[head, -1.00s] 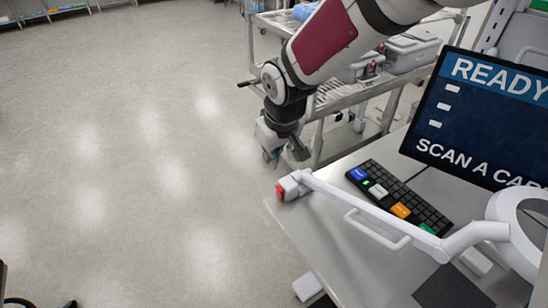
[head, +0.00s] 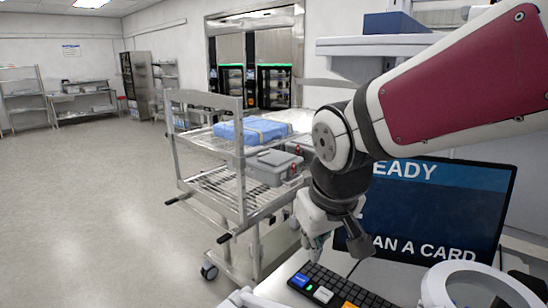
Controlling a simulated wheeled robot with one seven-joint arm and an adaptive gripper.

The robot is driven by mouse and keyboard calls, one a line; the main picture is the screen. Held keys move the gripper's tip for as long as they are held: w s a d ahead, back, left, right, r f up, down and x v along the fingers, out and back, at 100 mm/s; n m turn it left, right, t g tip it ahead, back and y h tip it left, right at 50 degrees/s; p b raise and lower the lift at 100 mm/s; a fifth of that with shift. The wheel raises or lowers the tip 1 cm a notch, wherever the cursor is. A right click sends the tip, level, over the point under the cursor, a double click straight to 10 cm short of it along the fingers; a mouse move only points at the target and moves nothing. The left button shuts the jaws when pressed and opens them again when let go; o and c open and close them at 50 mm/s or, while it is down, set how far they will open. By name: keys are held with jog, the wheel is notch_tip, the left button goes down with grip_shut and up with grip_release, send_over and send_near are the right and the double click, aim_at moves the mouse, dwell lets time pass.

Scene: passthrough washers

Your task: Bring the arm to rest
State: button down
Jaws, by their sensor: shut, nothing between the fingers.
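My arm, with white and dark red links, comes in from the right in the head view and bends down at a dark joint. My gripper (head: 318,242) hangs at its end, pointing down, in front of the left edge of the monitor (head: 440,205) and above the far end of the keyboard (head: 335,288). Its fingers look together and hold nothing. The fingertips are small and partly hard to make out.
A wire-shelf cart (head: 213,185) stands left of my gripper, with a blue wrapped pack (head: 250,130) and grey cases (head: 273,168) on it. A white ring lamp (head: 478,287) stands at the lower right. The floor (head: 90,220) at left is clear.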

jog(key=s+d+r+m, duration=0.1)
jog(key=s+d+m, duration=0.1)
jog(key=s+d, duration=0.4)
jog(key=s+d+r+m+t, duration=0.1)
jog(key=s+d+r+m, duration=0.1)
jog(key=s+d, duration=0.4)
jog(key=shift+s+m+h, duration=0.3)
jog(key=shift+s+m, duration=0.2)
jog(key=shift+s, duration=0.4)
jog(key=shift+d, duration=0.1)
